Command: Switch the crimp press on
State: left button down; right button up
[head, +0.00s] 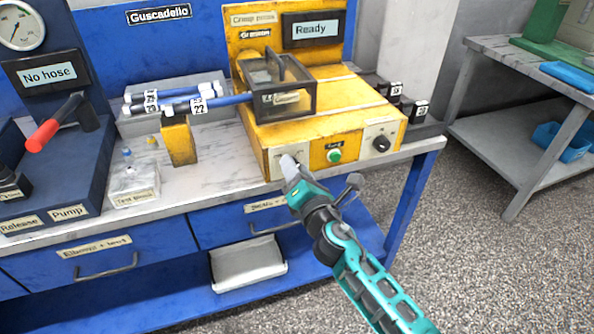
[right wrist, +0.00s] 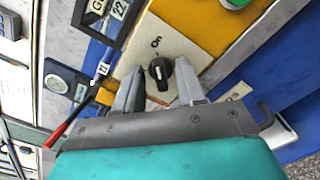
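The yellow crimp press (head: 322,116) stands on the bench, and its display (head: 313,29) reads "Ready". Its front has a green button (head: 335,155), a dark knob (head: 381,143) at the right and a pale switch plate at the left. The right wrist view shows a black rotary switch (right wrist: 160,73) with a white mark on this plate, below the word "On". My right gripper (head: 288,162) is at this plate. In the right wrist view its fingers (right wrist: 160,80) stand apart on both sides of the switch, with gaps visible. My left gripper is out of view.
A clear-windowed guard (head: 278,88) sits on the press. Hoses (head: 190,103) lie on a tray at the left, near a yellow block (head: 179,142). A pump unit with a red-handled lever (head: 45,135) stands further left.

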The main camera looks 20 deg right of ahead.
jog(key=shift+s, duration=0.15)
pick_arm(q)
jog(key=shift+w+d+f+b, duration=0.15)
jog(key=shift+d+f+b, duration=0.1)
jog(key=shift+b, duration=0.4)
pick_arm(e)
jog(key=s, duration=1.2)
jog(key=shift+s+d, duration=0.25)
jog(key=shift+s, duration=0.1)
